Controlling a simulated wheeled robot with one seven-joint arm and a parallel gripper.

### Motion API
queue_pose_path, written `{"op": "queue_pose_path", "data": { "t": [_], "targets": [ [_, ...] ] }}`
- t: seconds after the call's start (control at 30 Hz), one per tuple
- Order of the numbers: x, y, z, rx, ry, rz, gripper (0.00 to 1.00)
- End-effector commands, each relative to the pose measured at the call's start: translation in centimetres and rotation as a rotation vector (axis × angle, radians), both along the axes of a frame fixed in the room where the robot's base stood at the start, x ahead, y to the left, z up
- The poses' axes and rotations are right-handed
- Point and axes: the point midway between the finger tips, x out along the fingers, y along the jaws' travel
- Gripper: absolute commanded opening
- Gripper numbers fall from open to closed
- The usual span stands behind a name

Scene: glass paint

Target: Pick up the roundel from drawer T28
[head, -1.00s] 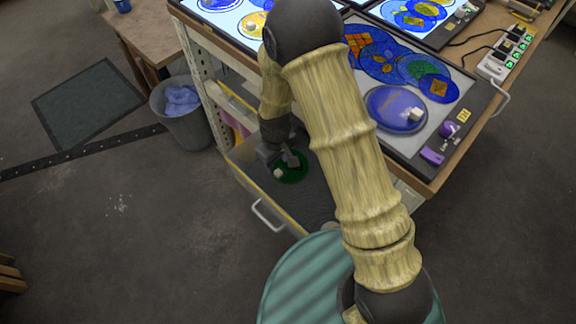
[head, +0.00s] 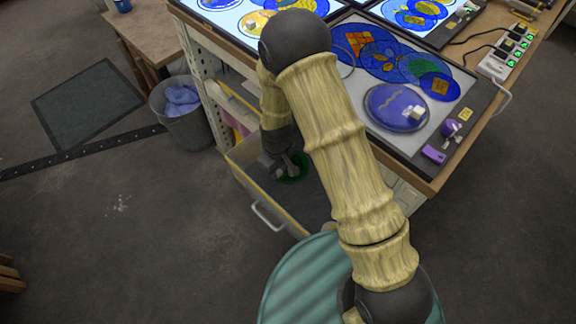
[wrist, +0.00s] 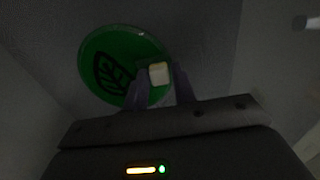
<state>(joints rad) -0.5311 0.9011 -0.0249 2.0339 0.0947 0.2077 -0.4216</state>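A green glass roundel (wrist: 112,68) with a black leaf drawing lies flat on the dark floor of the open drawer (head: 318,207). A small pale block (wrist: 158,73) sits on it near its edge. My gripper (wrist: 160,82) is above the roundel, its two fingers apart with the block between their tips. A gap seems to show on each side of the block. In the head view my gripper (head: 287,168) reaches down into the drawer and covers much of the roundel (head: 296,176). I cannot read a drawer label.
The drawer handle (head: 267,216) faces the front left. The drawer walls stand close around my gripper. Above is the worktable with a lit panel of blue glass pieces (head: 398,107). A grey bin (head: 188,125) stands left of the cabinet.

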Motion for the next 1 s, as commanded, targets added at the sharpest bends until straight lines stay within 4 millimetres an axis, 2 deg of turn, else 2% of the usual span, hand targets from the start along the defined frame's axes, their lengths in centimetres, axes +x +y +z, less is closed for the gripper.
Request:
{"op": "queue_pose_path", "data": {
  "t": [0.03, 0.1, 0.13, 0.53, 0.67, 0.93, 1.0],
  "targets": [
    [0.0, 0.0, 0.0, 0.000, 0.000, 0.000, 0.16],
    [0.0, 0.0, 0.0, 0.000, 0.000, 0.000, 0.02],
    [0.0, 0.0, 0.0, 0.000, 0.000, 0.000, 0.00],
    [0.1, -0.1, 0.7, 0.001, -0.002, -0.002, 0.00],
    [0.1, 0.0, 2.2, 0.002, -0.003, -0.003, 0.00],
    [0.1, 0.0, 7.4, 0.002, -0.005, -0.001, 0.00],
    [-0.9, -1.2, 7.1, -0.002, 0.003, -0.005, 0.00]
  ]
}}
